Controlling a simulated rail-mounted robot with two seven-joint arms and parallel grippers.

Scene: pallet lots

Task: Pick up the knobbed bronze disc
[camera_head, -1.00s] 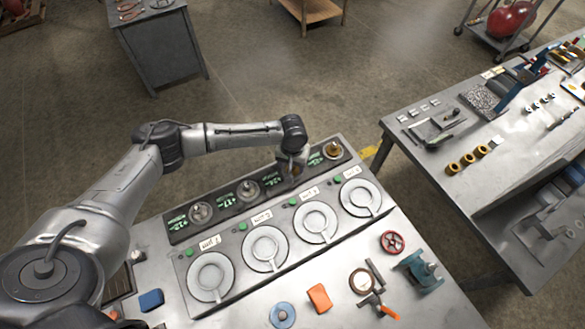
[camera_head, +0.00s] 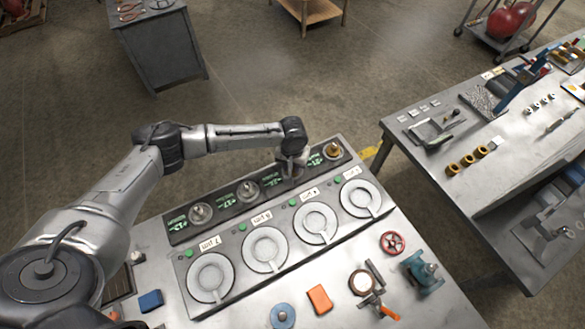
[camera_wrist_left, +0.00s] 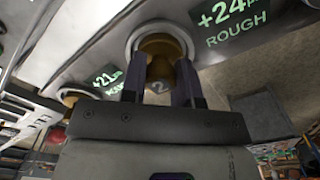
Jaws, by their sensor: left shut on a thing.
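My left gripper (camera_head: 292,172) is over the third socket from the left in the dark strip of the long console. In the left wrist view its two dark fingers (camera_wrist_left: 173,88) are shut on the knob of a bronze disc (camera_wrist_left: 160,46). The disc sits in or just at a round pale-rimmed socket; I cannot tell whether it is lifted. A second bronze disc (camera_head: 332,150) sits in the rightmost socket. Two greyer knobbed discs, one at the far left (camera_head: 200,213) and one beside it (camera_head: 247,190), fill the other sockets. My right gripper is not in view.
Green displays stand beside the sockets; one reads "+24 ROUGH" (camera_wrist_left: 237,22). In front are several round pale plates (camera_head: 316,222). An orange block (camera_head: 319,299), red handwheel (camera_head: 392,243) and teal vise (camera_head: 420,271) lie nearer. Another workbench (camera_head: 480,130) stands right across a gap.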

